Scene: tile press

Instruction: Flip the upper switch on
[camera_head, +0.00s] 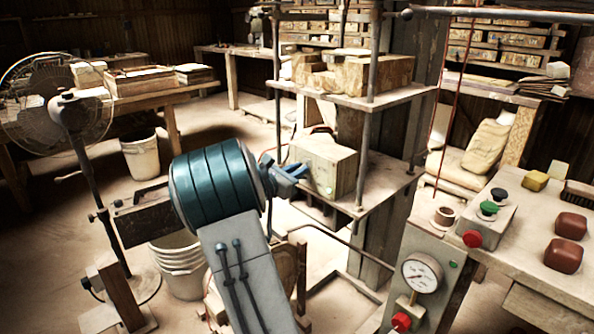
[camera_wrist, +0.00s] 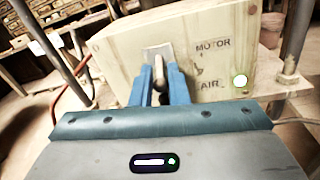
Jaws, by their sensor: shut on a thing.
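A pale switch box (camera_head: 335,165) stands on the middle shelf of the press frame. In the wrist view the box (camera_wrist: 212,62) bears the words MOTOR above and AIR below, with a lit green lamp (camera_wrist: 240,80) at its lower right. A metal switch plate (camera_wrist: 153,52) shows on its face, level with MOTOR. My gripper (camera_wrist: 171,78) has its blue fingers shut on the upper switch's lever (camera_wrist: 177,80) in front of this plate. In the head view my gripper (camera_head: 292,171) reaches the box's left face. The fingers hide the area below; no lower switch shows.
Metal posts of the press frame (camera_head: 364,150) stand close beside the box. A stone-like block (camera_head: 372,76) lies on the shelf above. A console with a pressure gauge (camera_head: 422,275) and buttons stands at the right, a fan (camera_head: 55,110) at the left.

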